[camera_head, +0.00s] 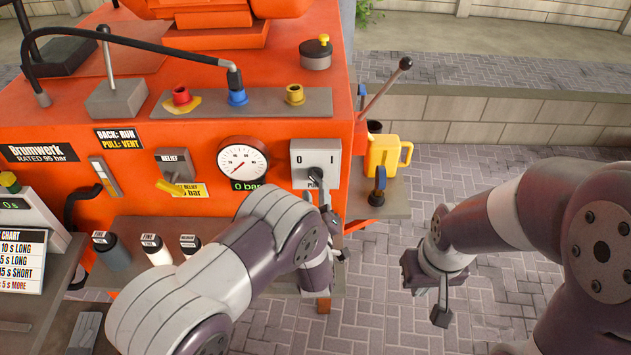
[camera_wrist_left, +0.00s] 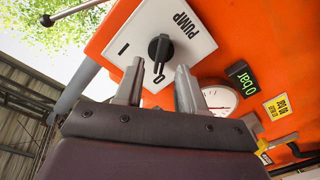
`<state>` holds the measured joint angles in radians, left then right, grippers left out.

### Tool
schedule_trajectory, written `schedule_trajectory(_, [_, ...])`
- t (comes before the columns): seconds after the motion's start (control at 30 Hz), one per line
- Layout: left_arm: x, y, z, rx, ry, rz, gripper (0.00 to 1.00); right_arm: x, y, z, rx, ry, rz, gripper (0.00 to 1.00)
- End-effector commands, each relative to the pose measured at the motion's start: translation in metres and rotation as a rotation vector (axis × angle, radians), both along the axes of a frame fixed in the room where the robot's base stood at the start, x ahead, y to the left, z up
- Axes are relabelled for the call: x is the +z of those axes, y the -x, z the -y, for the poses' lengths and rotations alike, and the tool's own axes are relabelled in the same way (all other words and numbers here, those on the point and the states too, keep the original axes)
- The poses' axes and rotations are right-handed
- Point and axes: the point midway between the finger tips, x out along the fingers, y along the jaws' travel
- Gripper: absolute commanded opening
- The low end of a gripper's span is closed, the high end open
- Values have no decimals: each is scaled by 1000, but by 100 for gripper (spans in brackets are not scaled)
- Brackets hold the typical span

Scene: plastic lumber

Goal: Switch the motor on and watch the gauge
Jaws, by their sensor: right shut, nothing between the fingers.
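The pump switch is a black rotary knob on a white plate (camera_head: 303,155) marked 0 and I. In the left wrist view the knob (camera_wrist_left: 160,46) sits just ahead of the fingers and appears turned toward the 0. My left gripper (camera_head: 327,190) is at the plate; in the wrist view its fingers (camera_wrist_left: 157,90) are apart with nothing between them. The round white gauge (camera_head: 242,162) is left of the switch, and its green display (camera_head: 247,185) reads 0 bar. My right gripper (camera_head: 436,300) is shut and empty, over the paving to the right.
The orange machine (camera_head: 110,185) carries a lever (camera_head: 112,85), a relief handle (camera_head: 185,187) and coloured ports on top. A yellow jug (camera_head: 385,155) stands on a side shelf (camera_head: 398,200). Bottles (camera_head: 155,248) stand on a front shelf. Open paving lies at right.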

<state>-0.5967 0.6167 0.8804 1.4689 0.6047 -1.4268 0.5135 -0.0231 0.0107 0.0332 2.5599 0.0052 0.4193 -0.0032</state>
Motion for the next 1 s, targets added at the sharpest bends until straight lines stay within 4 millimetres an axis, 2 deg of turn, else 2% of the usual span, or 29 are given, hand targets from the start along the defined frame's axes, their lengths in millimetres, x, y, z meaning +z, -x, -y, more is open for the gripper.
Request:
schedule_trajectory(0.1, [1,-21,-1,1,-1,-1,39,7,0,0,0,0,0,0])
schedule_trajectory(0.2, [1,-31,0,1,-1,-1,39,9,0,0,0,0,0,0])
schedule_trajectory(0.5, [0,-35,0,-1,-2,-1,39,8,0,0,0,0,0,0])
schedule_trajectory(0.57, [0,-35,0,-1,-2,-1,23,8,0,0,0,0,0,0])
schedule_trajectory(0.63, [0,-35,0,-1,-2,-1,0,8,0,0,0,0,0,0])
schedule_trajectory(1.0, [-1,-35,0,-1,-31,-1,0,6,0,0,0,0,0,0])
